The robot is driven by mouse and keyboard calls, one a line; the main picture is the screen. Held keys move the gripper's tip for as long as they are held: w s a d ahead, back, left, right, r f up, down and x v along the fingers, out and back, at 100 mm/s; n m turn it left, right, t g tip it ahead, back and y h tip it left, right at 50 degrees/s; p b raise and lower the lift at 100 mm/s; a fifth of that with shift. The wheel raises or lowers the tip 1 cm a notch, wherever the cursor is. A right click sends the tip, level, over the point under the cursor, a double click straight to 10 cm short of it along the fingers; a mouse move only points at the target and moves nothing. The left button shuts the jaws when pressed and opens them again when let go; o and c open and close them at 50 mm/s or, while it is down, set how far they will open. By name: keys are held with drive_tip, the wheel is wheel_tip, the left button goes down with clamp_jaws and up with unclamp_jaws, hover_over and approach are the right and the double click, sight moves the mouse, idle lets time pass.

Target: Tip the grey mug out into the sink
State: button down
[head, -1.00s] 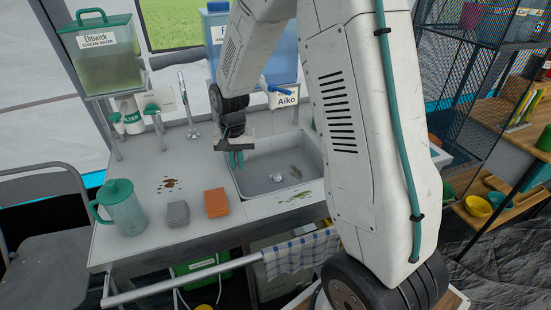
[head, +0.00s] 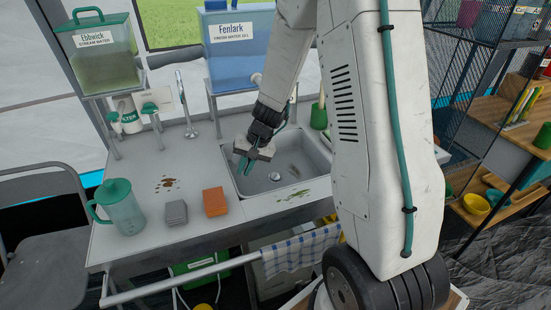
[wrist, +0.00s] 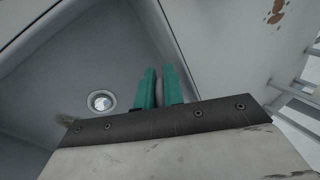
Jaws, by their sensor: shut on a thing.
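My gripper (head: 244,165) hangs over the left part of the sink, its teal fingers pointing down. In the wrist view, my gripper (wrist: 159,92) is shut on a narrow grey thing (wrist: 159,90), of which only a sliver shows between the fingers. I cannot tell from this sliver whether it is the grey mug. No whole grey mug shows in either view. The sink (head: 285,183) is a grey basin with a round drain, which also shows in the wrist view (wrist: 102,101).
Left of the sink stand an orange block (head: 215,202), a grey block (head: 175,213) and a teal-lidded jug (head: 121,209). A tap (head: 188,105) stands behind. Two water tanks, Ebbwick (head: 100,55) and Fenlark (head: 235,50), are at the back. A green cup (head: 318,117) is behind my arm.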

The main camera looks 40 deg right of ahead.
drive_tip(key=shift+s+d+r+t+y, duration=0.35)
drive_tip(key=shift+d+t+y, duration=0.25)
drive_tip(key=shift+t+y, duration=0.7)
drive_tip(key=shift+s+d+r+t+y, duration=0.4)
drive_tip(key=shift+d+t+y, duration=0.25)
drive_tip(key=shift+y, duration=1.2)
drive_tip(key=shift+s+d+r+t+y, duration=0.45)
drive_tip(key=shift+t+y, duration=0.6)
drive_tip(key=shift+y, duration=0.5)
drive_tip(key=shift+d, duration=0.15)
drive_tip(key=shift+d+r+t+y, duration=0.15)
drive_tip(key=shift+r+t+y, duration=0.1)
drive_tip(key=shift+t+y, duration=0.4)
drive_tip(key=r+y, duration=0.1)
drive_tip(key=r, duration=0.1)
drive_tip(key=r+t+y, duration=0.1)
drive_tip(key=r+y, duration=0.1)
drive_tip(key=r, duration=0.1)
drive_tip(key=shift+s+d+r+t, duration=0.25)
drive_tip(key=shift+d+r, duration=0.1)
drive_tip(key=shift+d, duration=0.05)
